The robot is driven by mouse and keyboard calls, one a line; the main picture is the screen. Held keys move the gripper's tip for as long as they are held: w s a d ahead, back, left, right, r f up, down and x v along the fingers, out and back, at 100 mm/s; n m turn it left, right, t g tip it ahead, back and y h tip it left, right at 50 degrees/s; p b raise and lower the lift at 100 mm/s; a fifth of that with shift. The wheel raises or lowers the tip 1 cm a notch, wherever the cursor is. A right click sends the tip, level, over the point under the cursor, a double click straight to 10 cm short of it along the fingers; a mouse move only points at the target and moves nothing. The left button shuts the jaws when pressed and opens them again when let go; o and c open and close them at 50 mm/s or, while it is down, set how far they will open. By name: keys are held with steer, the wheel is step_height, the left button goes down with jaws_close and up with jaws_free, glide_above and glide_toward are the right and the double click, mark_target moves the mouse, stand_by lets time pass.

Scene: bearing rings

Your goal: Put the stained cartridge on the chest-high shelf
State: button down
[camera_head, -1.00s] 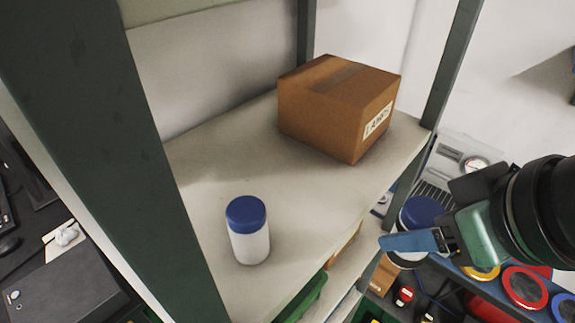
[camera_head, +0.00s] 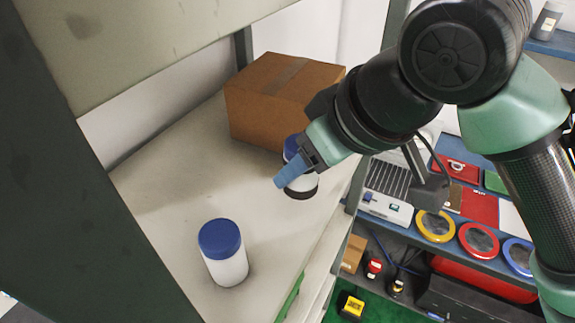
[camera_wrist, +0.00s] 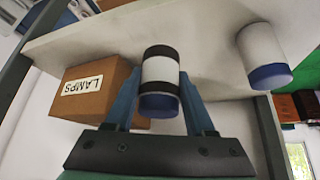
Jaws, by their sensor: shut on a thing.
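The held cartridge (camera_head: 302,187) is white with a blue lid and a dark band at its base. In the wrist view the held cartridge (camera_wrist: 160,72) shows black bands at its base and below the lid. My gripper (camera_wrist: 158,92) is shut on it, with a blue finger on either side. In the head view one finger (camera_head: 289,176) shows in front of it. It appears upright over the shelf (camera_head: 165,175), in front of the cardboard box; I cannot tell whether its base touches the board. A plain white cartridge with a blue lid (camera_head: 224,253) stands on the shelf, nearer the front left.
Green posts (camera_head: 45,150) and an upper board (camera_head: 150,35) frame the shelf. Bare board lies between box and standing cartridge.

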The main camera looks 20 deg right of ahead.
steer(key=w, duration=0.3)
steer(key=shift+a, duration=0.4)
step_height(320, 180, down, 4)
steer(key=b, duration=0.3)
steer(key=shift+r, duration=0.2)
steer(key=shift+f, duration=0.15)
steer(key=shift+c, duration=1.2)
jaws_free()
